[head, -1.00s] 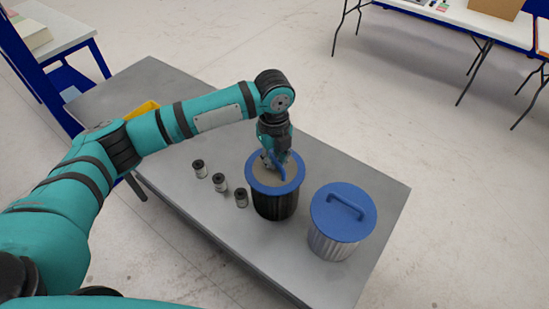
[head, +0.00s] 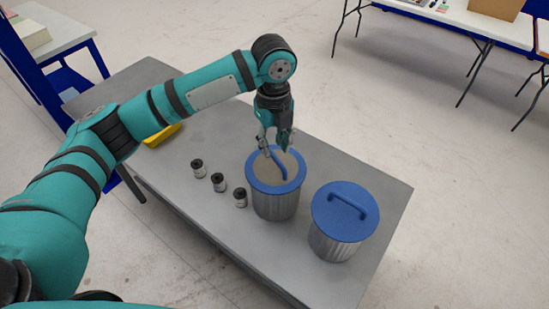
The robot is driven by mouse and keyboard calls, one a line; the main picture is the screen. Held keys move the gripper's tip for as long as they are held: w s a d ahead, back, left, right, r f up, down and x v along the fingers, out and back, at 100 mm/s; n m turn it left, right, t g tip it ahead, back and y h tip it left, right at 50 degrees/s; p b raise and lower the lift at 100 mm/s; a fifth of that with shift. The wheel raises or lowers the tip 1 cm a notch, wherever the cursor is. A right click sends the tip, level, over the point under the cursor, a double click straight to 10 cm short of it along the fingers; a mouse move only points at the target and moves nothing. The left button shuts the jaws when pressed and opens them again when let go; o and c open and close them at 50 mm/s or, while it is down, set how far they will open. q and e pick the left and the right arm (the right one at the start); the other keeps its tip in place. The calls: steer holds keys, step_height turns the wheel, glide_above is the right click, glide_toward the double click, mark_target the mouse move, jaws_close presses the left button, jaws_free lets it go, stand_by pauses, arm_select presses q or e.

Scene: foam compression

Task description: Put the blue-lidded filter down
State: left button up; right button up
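The filter with a solid blue lid (head: 345,210) and a raised blue handle stands upright on the grey table at the right, with no gripper on it. To its left a second ribbed grey canister (head: 276,204) stands upright, with a blue rim, a tan top and a blue handle (head: 279,165). My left gripper (head: 275,149) is just above this second canister's handle, pointing down. Its fingers look spread and it holds nothing; whether a fingertip touches the handle is hard to tell. My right gripper is out of view.
Three small dark-capped cylinders (head: 219,182) stand in a row on the grey table (head: 215,240), left of the canisters. A yellow bin (head: 162,136) lies behind my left arm. The table's right edge is close to the blue-lidded filter.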

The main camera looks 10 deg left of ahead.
arm_select(q)
step_height(320, 180, up, 6)
steer(key=b, duration=0.1)
steer(key=shift+r, duration=0.15)
stand_by(1.4)
